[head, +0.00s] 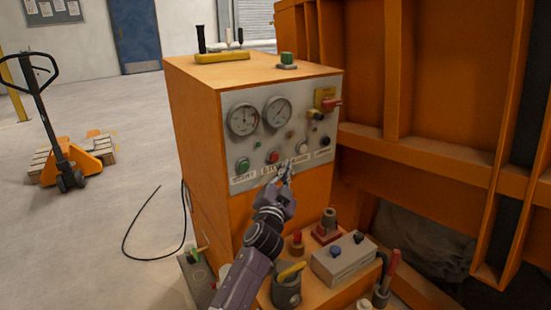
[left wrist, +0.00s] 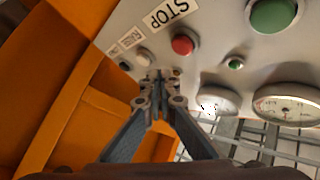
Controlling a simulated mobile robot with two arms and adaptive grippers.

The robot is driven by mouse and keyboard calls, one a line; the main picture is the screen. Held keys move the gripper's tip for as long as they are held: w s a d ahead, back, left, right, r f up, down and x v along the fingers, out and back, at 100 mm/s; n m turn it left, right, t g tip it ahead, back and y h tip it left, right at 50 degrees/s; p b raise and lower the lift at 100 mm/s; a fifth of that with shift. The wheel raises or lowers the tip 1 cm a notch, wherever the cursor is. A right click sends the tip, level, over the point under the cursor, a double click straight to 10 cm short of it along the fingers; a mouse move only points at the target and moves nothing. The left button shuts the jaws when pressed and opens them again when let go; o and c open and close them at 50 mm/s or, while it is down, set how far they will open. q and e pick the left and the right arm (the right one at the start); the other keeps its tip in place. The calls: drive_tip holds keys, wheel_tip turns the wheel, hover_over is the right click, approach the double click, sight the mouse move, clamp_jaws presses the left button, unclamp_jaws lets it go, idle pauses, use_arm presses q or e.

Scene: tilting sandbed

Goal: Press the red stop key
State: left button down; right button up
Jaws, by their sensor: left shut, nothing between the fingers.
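The red stop key (head: 273,157) is a round red button on the grey panel (head: 310,108) of an orange cabinet. It also shows in the left wrist view (left wrist: 183,44), beside the STOP label (left wrist: 170,14). My left gripper (head: 287,170) is shut and empty. In the head view it is just right of and below the red key and partly covers the label row. In the left wrist view its fingertips (left wrist: 160,78) appear close to the panel, off to one side of the key; I cannot tell whether they touch the panel.
A green button (head: 242,164) sits left of the red key. Two gauges (head: 243,119) are above, and a red-handled switch (head: 331,104) is at upper right. Below, a ledge holds a grey box (head: 343,260) with blue and black knobs, a cup (head: 287,289) and other red-topped items.

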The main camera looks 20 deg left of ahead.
use_arm(q)
drive_tip(key=shift+s+d, duration=0.7)
drive_tip(key=shift+d, duration=0.2)
